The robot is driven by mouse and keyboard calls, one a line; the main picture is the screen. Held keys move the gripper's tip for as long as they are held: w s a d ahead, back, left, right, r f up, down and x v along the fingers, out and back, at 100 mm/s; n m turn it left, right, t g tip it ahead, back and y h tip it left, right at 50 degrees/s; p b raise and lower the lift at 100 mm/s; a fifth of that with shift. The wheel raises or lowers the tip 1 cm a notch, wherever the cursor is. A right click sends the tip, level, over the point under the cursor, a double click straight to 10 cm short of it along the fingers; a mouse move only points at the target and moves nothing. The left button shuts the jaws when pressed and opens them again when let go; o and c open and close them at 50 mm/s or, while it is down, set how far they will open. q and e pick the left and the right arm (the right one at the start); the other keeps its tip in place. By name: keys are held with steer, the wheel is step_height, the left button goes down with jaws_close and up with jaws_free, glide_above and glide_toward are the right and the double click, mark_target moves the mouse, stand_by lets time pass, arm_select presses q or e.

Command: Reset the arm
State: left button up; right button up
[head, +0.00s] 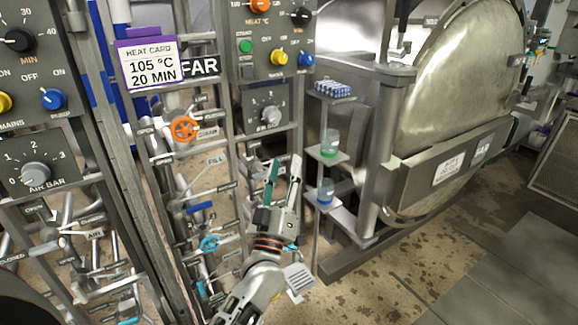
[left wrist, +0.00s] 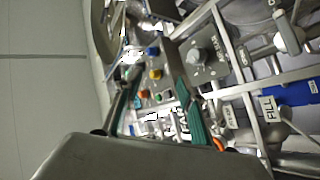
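My left gripper (head: 284,167) is raised in the lower middle of the head view, in front of the valve rack. Its two fingers point up and stand apart, with teal pads and nothing between them. The left wrist view shows the same open gripper (left wrist: 158,80), with the control panel (left wrist: 153,82) seen beyond the gap between the fingers. From these views I cannot tell whether it touches the rack. My right gripper is in neither view.
A heat card (head: 150,64) hangs above. Right of it are small shelves with a green-based jar (head: 330,143) and the large round autoclave door (head: 460,75). Floor lies open at lower right.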

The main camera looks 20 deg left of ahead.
arm_select(q)
steer(key=shift+f, duration=0.1)
